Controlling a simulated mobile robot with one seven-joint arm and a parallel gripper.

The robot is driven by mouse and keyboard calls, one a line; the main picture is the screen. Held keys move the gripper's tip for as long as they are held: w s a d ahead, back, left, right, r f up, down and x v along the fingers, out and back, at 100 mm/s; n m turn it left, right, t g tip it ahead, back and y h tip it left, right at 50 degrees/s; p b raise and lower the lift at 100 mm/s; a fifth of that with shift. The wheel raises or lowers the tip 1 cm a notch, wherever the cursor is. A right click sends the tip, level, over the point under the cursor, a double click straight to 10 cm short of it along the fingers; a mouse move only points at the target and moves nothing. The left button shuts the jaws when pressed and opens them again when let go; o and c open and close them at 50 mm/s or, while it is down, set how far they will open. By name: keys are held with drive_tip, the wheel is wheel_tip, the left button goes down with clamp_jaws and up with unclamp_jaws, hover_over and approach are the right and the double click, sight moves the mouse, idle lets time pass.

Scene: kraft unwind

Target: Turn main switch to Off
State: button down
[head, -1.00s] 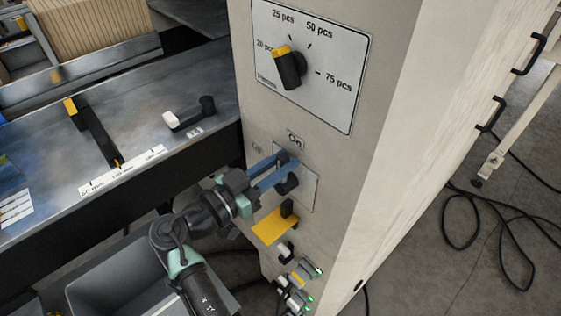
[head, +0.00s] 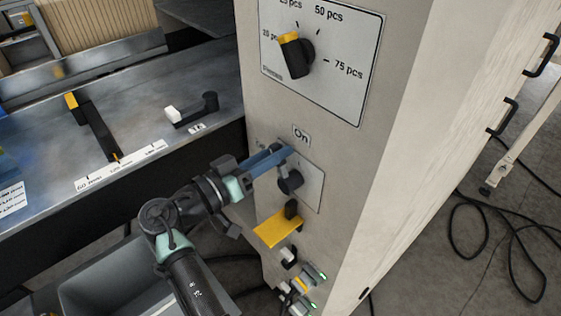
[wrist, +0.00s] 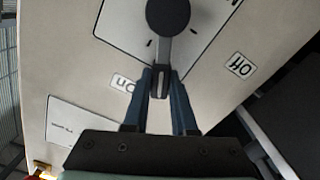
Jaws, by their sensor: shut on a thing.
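The main switch is a black rotary knob with a lever (head: 290,181) on a pale plate on the cabinet front. In the wrist view the knob (wrist: 168,14) is at the top and its lever (wrist: 160,82) points down, between the blue fingertips. My gripper (wrist: 161,78) is shut on this lever; it also shows in the head view (head: 283,153). The "On" label (head: 301,135) is above the switch; in the wrist view it (wrist: 123,84) is left of the lever, nearer than the "Off" label (wrist: 240,65) on the right.
A larger dial (head: 296,56) with "pcs" marks sits above the switch. A yellow-plated control (head: 278,231) and small lit switches (head: 303,281) are below. A metal table (head: 120,120) with a lever is at left, a grey bin (head: 110,290) below it. Cables lie on the floor at right.

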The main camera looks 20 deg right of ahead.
drive_tip(key=w+a+f+n+b, duration=0.1)
drive_tip(key=f+n, duration=0.5)
drive_tip(key=n, duration=0.7)
drive_tip(key=shift+w+a+f+b, duration=0.25)
drive_tip(key=shift+w+b, duration=0.65)
drive_tip(key=shift+w, duration=0.5)
drive_tip(key=shift+f, duration=0.1)
drive_tip(key=c, duration=0.7)
unclamp_jaws()
drive_tip(key=b+v, duration=0.1)
drive_tip(key=v, duration=1.2)
